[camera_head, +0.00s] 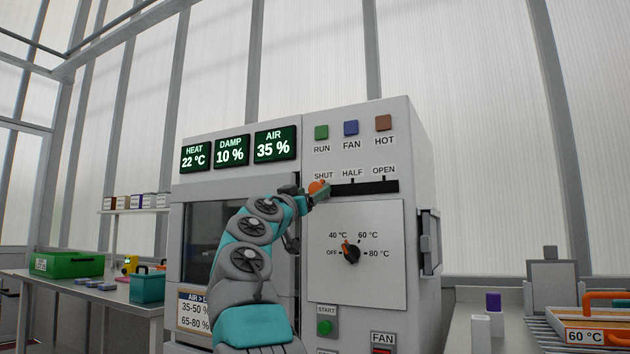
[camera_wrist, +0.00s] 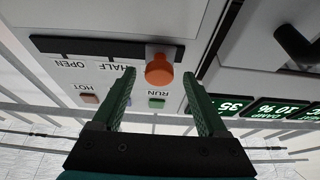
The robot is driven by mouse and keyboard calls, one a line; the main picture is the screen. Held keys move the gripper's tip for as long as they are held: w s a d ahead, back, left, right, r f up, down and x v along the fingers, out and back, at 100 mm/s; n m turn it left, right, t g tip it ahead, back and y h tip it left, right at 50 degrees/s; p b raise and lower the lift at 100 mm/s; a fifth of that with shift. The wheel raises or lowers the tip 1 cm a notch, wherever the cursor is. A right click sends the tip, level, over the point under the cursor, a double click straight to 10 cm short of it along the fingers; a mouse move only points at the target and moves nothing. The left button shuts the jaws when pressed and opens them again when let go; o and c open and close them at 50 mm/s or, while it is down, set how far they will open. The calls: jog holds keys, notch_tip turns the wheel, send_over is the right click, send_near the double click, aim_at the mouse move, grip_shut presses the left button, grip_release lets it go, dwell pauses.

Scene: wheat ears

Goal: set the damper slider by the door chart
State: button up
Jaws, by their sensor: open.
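The damper slider's orange knob (camera_head: 316,187) sits at the SHUT end of its black slot (camera_head: 365,187), marked SHUT, HALF and OPEN. In the wrist view the knob (camera_wrist: 159,71) shows between my open fingertips, with a gap on each side. My gripper (camera_wrist: 159,78) is open and empty; in the head view my gripper (camera_head: 318,192) is at the knob, partly covering it. The door chart (camera_head: 194,310) is partly hidden by my arm; "AIR", "35-50 %" and "65-80 %" can be read. The AIR display (camera_head: 275,146) reads 35 %.
RUN, FAN and HOT buttons sit above the slot. The temperature dial (camera_head: 351,254) is below it. A bench (camera_head: 150,306) stands left and a tray (camera_head: 585,322) right.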

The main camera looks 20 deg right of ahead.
jog(key=shift+r+p+x, duration=0.2)
jog(key=shift+p+x, duration=0.5)
jog(key=shift+x, duration=0.45)
jog(key=shift+w+d, duration=0.15)
jog(key=shift+d, duration=0.05)
jog(key=shift+f, duration=0.1)
grip_shut()
dwell(0.3)
